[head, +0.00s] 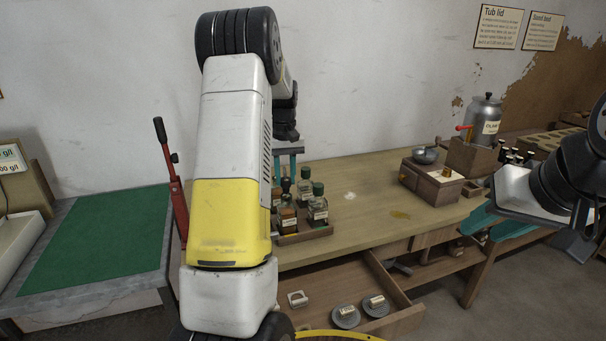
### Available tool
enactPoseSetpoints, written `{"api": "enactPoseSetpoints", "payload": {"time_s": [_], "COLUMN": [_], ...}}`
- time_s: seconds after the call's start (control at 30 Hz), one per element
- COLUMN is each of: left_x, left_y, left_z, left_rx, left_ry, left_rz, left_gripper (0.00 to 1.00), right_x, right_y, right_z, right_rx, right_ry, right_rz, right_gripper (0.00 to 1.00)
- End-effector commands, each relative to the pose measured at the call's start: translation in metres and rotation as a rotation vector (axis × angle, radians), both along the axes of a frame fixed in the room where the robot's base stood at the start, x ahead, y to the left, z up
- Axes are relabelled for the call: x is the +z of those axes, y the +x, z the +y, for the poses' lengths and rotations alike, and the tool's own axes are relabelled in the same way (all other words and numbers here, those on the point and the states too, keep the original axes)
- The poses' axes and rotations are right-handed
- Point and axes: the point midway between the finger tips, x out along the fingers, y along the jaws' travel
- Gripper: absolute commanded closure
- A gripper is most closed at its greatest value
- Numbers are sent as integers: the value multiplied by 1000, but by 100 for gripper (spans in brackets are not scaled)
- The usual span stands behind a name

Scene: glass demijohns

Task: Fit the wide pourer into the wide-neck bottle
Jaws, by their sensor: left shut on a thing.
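My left gripper (286,168) shows small behind my own arm, pointing down with teal fingers over the wooden bench. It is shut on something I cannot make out. Below and beside it, several small square glass bottles (318,208) with dark green caps stand upright in a wooden tray (307,235). My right gripper (486,229) is at the right edge of the bench, its teal fingers apart and seemingly empty. I cannot pick out the wide pourer or the wide-neck bottle with certainty. My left arm hides part of the bench and tray.
An open drawer (400,320) holds labelled round grey pieces (346,317). A wooden box with a grey bowl (425,156) and a metal can (486,117) stand at the bench's right end. A green mat (105,235) lies left, beside a red lever (178,200). The bench middle is clear.

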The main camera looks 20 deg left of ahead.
Motion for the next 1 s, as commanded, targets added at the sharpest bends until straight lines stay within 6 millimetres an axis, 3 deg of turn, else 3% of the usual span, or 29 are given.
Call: {"api": "enactPoseSetpoints", "payload": {"time_s": [1.0], "left_x": [-6], "left_y": [0], "left_z": [0], "left_rx": [5], "left_ry": [2], "left_rz": [1], "left_gripper": [100], "right_x": [0], "right_y": [0], "right_z": [0], "right_rx": [0], "right_ry": [0], "right_rz": [0], "right_gripper": [66]}}
